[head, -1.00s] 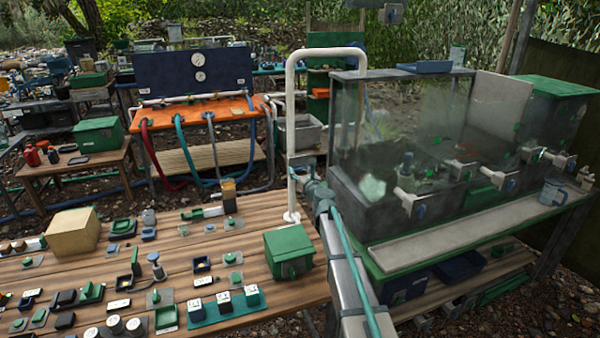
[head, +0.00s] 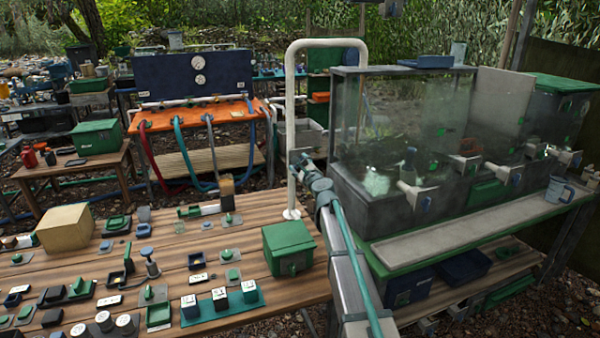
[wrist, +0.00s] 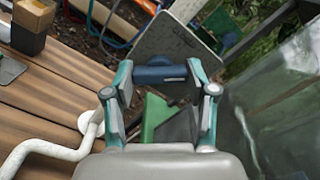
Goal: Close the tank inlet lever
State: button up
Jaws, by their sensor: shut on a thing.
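In the wrist view, a dark blue bar (wrist: 160,74), which looks like the inlet lever's handle, lies crosswise between the fingertips of my gripper (wrist: 159,70). Both fingers touch its ends, and the gripper is shut on it. A grey plate (wrist: 178,42) with faint, unreadable lettering stands just beyond the bar. In the head view my gripper (head: 303,160) is beside the upright white pipe (head: 292,110), left of the clear-walled tank (head: 395,120). The lever itself is too small or hidden there to make out.
The wooden table (head: 180,275) on the left holds many small parts, a tan box (head: 65,228) and a green box (head: 289,248). Grey-white fittings (head: 415,193) stick out along the tank's front. The white pipe is close to my gripper.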

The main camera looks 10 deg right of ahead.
jog(key=n+b, duration=0.9)
jog(key=shift+f+n, duration=0.1)
jog(key=shift+n, duration=0.3)
dwell(0.4)
jog(key=o, duration=1.2)
jog(key=shift+c, duration=0.2)
jog(key=s+d, duration=0.2)
jog(key=s, duration=0.9)
jog(key=shift+s+d, duration=0.15)
jog(key=shift+s, duration=0.25)
